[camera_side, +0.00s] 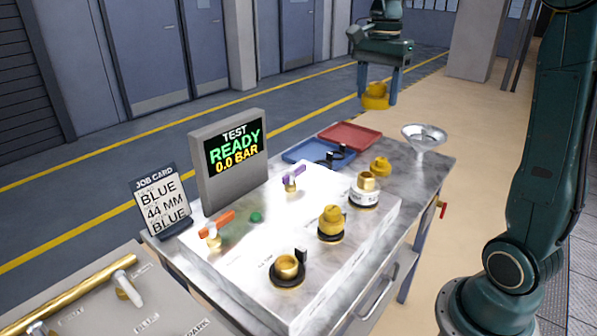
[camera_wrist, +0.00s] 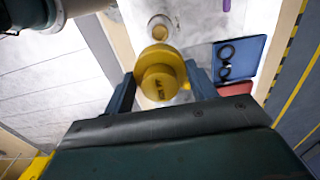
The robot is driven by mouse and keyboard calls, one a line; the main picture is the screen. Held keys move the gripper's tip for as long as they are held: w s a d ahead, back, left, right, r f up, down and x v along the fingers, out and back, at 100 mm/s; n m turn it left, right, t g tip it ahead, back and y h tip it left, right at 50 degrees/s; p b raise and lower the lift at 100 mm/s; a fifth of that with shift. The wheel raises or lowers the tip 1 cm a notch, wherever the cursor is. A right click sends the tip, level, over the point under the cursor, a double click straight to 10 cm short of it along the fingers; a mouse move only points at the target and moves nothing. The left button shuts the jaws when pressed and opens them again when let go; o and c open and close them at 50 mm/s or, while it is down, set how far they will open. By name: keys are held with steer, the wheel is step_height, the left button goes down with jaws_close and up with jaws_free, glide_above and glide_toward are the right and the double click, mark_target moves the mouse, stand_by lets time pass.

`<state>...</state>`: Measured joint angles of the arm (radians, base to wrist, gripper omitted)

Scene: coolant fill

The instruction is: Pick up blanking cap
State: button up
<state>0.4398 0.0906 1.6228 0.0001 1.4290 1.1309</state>
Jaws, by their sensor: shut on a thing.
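My gripper (camera_side: 379,88) is raised above the back of the bench in the side view. Its two blue fingers are shut on a yellow blanking cap (camera_side: 375,97), which hangs clear of the bench. In the wrist view the cap (camera_wrist: 159,73) sits between the fingertips, with dark marking on its face that is too small to read. Another yellow cap (camera_side: 332,219) sits on a port of the white panel, and a similar yellow piece (camera_side: 380,166) stands at the panel's back right corner.
Blue tray (camera_side: 300,152) with black rings, red tray (camera_side: 349,135) and a metal funnel (camera_side: 425,134) stand at the back of the bench. The test display (camera_side: 233,160) and job card (camera_side: 161,203) stand on the left. Brass ports and valve handles rise from the panel.

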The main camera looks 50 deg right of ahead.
steer(key=shift+r, duration=0.4)
steer(key=shift+a, duration=0.1)
stand_by(0.3)
steer(key=w+a+f+n, duration=0.1)
steer(key=w+a+f, duration=0.25)
steer(key=a, duration=0.35)
steer(key=n, duration=0.5)
glide_above(287, 262)
step_height(287, 262, down, 12)
steer(key=shift+f, duration=0.1)
steer(key=shift+f, duration=0.25)
steer(key=shift+f, duration=2.65)
steer(key=shift+f, duration=1.35)
